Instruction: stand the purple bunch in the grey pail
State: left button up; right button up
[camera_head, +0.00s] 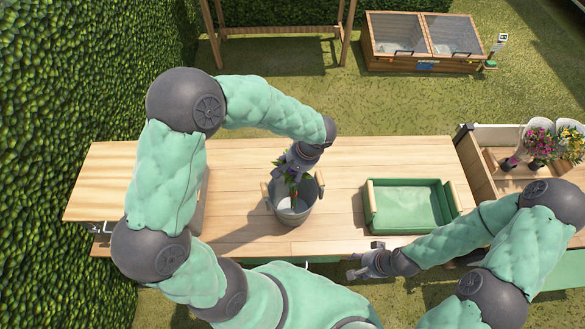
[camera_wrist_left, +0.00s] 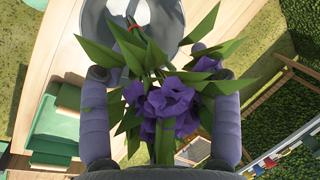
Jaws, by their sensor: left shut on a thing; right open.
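The purple bunch (camera_wrist_left: 168,100) has purple blooms, green leaves and a red band around its stems. My left gripper (camera_head: 297,164) is shut on it over the grey pail (camera_head: 291,216). In the wrist view its fingers (camera_wrist_left: 160,75) stand on both sides of the bunch, and the stems point toward the pail (camera_wrist_left: 167,15). In the head view the leaves and stems show below the gripper, within the pail's outline; I cannot tell how deep they reach. The pail stands upright on the wooden table and has two side handles. My right gripper (camera_head: 368,262) is open and empty by the table's front edge.
A green tray (camera_head: 410,206) with wooden handles stands right of the pail on the wooden table (camera_head: 240,158). At the far right a wooden crate (camera_head: 483,160) has potted pink and yellow flowers (camera_head: 541,143). The table between pail and tray is clear.

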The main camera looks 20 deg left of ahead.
pick_arm(q)
jog(key=o, duration=1.8)
jog(key=shift+c, duration=0.2)
jog(key=shift+r, duration=0.15)
jog(key=v, duration=1.1)
jog(key=shift+d+r, duration=0.15)
jog(key=shift+r, duration=0.2)
